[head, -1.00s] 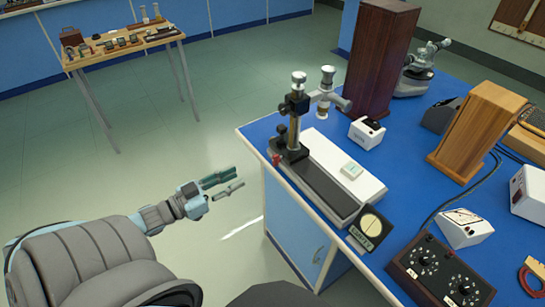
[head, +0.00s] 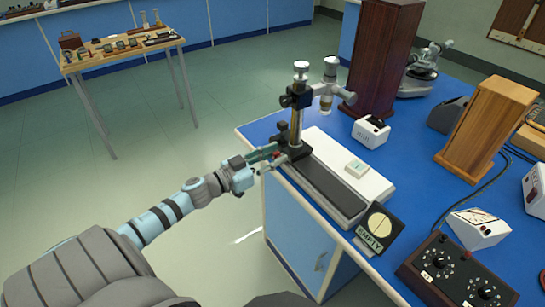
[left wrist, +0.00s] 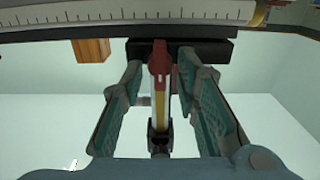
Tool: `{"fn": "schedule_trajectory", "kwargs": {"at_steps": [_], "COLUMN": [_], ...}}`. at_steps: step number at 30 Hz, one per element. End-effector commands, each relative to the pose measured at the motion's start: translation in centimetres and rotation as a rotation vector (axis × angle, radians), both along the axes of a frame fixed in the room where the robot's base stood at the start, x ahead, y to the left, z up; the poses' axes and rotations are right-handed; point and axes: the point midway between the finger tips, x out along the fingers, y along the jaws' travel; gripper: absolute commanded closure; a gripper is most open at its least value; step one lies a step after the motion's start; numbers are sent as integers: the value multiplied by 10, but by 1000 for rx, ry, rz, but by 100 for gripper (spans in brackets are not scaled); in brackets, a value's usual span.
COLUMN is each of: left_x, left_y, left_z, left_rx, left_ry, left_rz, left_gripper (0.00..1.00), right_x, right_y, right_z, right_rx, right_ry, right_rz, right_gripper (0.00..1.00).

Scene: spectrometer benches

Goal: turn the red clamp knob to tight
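The red clamp knob (head: 276,155) is at the base of the upright post (head: 296,120) on the bench's near left edge. In the left wrist view the knob (left wrist: 160,60) appears between my left gripper's two green fingers, with a gap on both sides. My left gripper (head: 267,155) is open and reaches to the knob from the left; its fingers partly cover the knob in the head view. I cannot tell from the pictures whether a finger touches it. My right gripper is not in view.
The blue bench (head: 290,210) holds a white instrument base (head: 345,170), a dial sign reading EMPTY (head: 378,227), a black control box (head: 455,275) and wooden blocks. A small wooden table (head: 120,50) stands far left. The floor left of the bench is clear.

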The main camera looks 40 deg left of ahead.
Motion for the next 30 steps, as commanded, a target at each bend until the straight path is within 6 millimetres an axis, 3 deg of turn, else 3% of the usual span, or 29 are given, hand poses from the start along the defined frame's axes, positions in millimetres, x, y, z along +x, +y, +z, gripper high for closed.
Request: {"fn": "schedule_trajectory", "kwargs": {"at_steps": [1,6,20,30], "left_x": [0,0,-1,-2], "left_y": [0,0,-1,-3], "left_z": [0,0,0,0], "left_rx": [0,0,60,288], "left_ry": [0,0,-17,-85], "left_rz": [0,0,-1,0], "left_gripper": [73,100,100,100], "right_x": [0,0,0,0], "right_y": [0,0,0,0], "right_z": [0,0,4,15], "right_rx": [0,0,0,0], "right_ry": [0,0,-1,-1], "right_rz": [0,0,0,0], "right_gripper": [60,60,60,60]}}
